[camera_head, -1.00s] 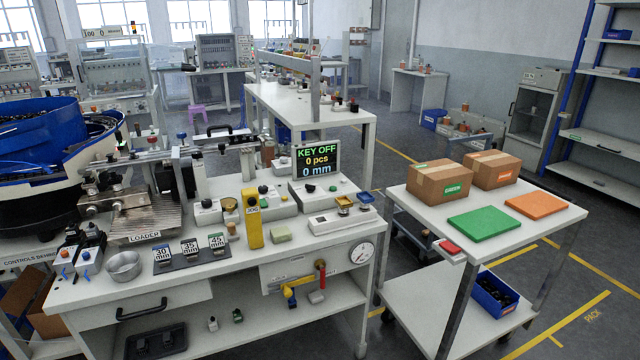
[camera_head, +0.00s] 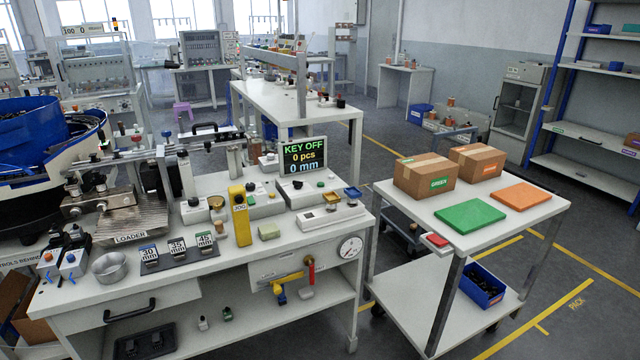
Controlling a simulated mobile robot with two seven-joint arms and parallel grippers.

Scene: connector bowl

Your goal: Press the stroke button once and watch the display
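The display (camera_head: 303,157) stands at the back right of the white workbench (camera_head: 150,290) and reads KEY OFF, 0 pcs, 0 mm. A grey control box (camera_head: 306,190) with small buttons sits in front of it. Another box (camera_head: 257,203) with a dark knob or button is to its left, behind a yellow upright device (camera_head: 240,216). I cannot tell which control is the stroke button; labels are too small to read. Neither of my grippers shows in the head view.
Blocks marked 30, 35 and 45 mm (camera_head: 178,247) and a metal bowl (camera_head: 108,267) lie on the bench. A blue bowl feeder (camera_head: 35,140) stands at left. A trolley (camera_head: 470,245) with two cartons and green and orange pads stands at right. Floor shows between bench and trolley.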

